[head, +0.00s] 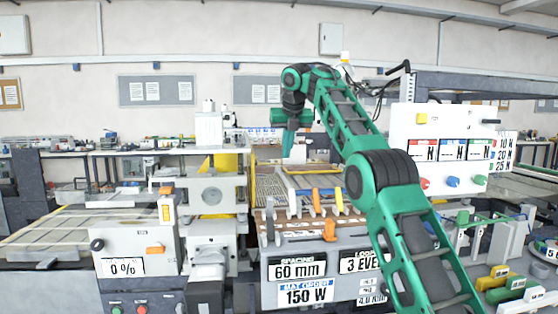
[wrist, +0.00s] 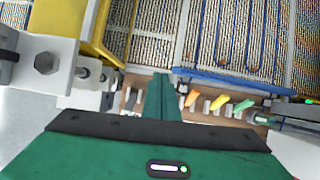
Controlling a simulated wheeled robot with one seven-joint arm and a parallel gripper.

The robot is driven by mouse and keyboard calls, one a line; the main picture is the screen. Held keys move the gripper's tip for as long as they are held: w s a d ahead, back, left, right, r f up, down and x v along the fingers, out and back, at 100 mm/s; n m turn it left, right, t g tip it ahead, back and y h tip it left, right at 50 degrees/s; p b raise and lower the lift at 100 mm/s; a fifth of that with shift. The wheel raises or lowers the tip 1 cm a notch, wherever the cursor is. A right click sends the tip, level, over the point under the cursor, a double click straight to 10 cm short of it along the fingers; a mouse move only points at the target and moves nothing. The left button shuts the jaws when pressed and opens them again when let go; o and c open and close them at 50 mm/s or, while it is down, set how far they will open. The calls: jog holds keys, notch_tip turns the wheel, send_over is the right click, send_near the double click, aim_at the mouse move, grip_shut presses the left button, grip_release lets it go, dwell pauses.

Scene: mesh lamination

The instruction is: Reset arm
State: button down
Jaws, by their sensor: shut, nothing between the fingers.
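My green arm rises from the lower right of the head view, bends at the top and hangs its gripper (head: 289,145) down over the lamination machine. The gripper is shut and empty. In the wrist view the green fingers of my gripper (wrist: 162,98) are together above a brown strip with coloured levers. The mesh bed (head: 268,186) lies below the gripper, and it also shows in the wrist view (wrist: 215,45) as ribbed panels. I cannot tell the exact height of the gripper above the bed.
A white control panel (head: 440,150) stands to the right. Open space lies above the machine.

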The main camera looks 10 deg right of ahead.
jog(key=s+d+f+m+g, duration=0.2)
jog(key=s+d+f+m, duration=0.2)
jog(key=s+d+m, duration=0.65)
jog(key=s+d+f+m+g, duration=0.1)
jog(key=s+d+f+m, duration=0.4)
jog(key=s+m, duration=0.9)
jog(key=s+d+f+m+g, duration=0.1)
jog(key=s+f+m, duration=0.4)
jog(key=s, duration=0.7)
jog(key=s+d+f+m, duration=0.1)
jog(key=s+f+m, duration=0.5)
jog(key=s+f, duration=0.3)
jog(key=s+d+f+m+g, duration=0.1)
jog(key=s+f+m, duration=0.5)
jog(key=s, duration=0.9)
jog(key=shift+s+d+f+g, duration=0.25)
jog(key=shift+s+f+g, duration=0.05)
jog(key=shift+f, duration=0.2)
jog(key=shift+m, duration=0.25)
jog(key=shift+w+f, duration=0.25)
jog(key=shift+w, duration=0.35)
